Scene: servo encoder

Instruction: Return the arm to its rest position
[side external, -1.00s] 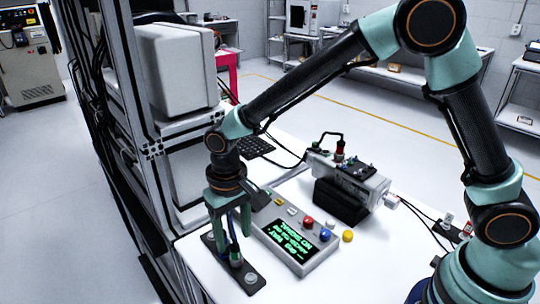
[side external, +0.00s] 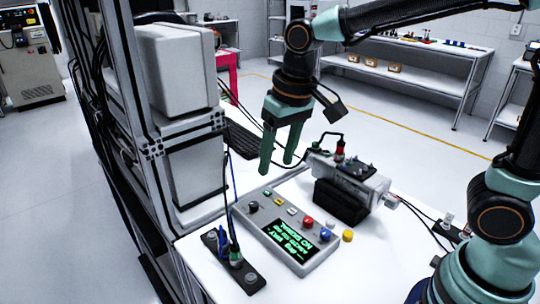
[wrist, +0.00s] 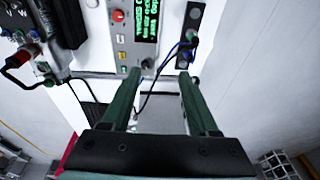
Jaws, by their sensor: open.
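My gripper (side external: 277,165) is dark with two green fingers. It hangs in the air above the back of the white table (side external: 205,262), pointing down, open and with nothing between the fingers. In the wrist view, the fingers of my gripper (wrist: 158,78) stand apart with a cable visible in the gap beyond them. The grey control box (side external: 293,230) with a green-lit screen lies on the table below and to the right of the fingertips. My arm reaches in from the upper right.
A black strip (side external: 233,262) with a plugged-in connector (side external: 235,250) and blue cable lies left of the control box. A servo unit (side external: 350,185) on a black stand is to its right. A metal rack (side external: 150,150) rises at left. A keyboard (side external: 243,141) lies behind.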

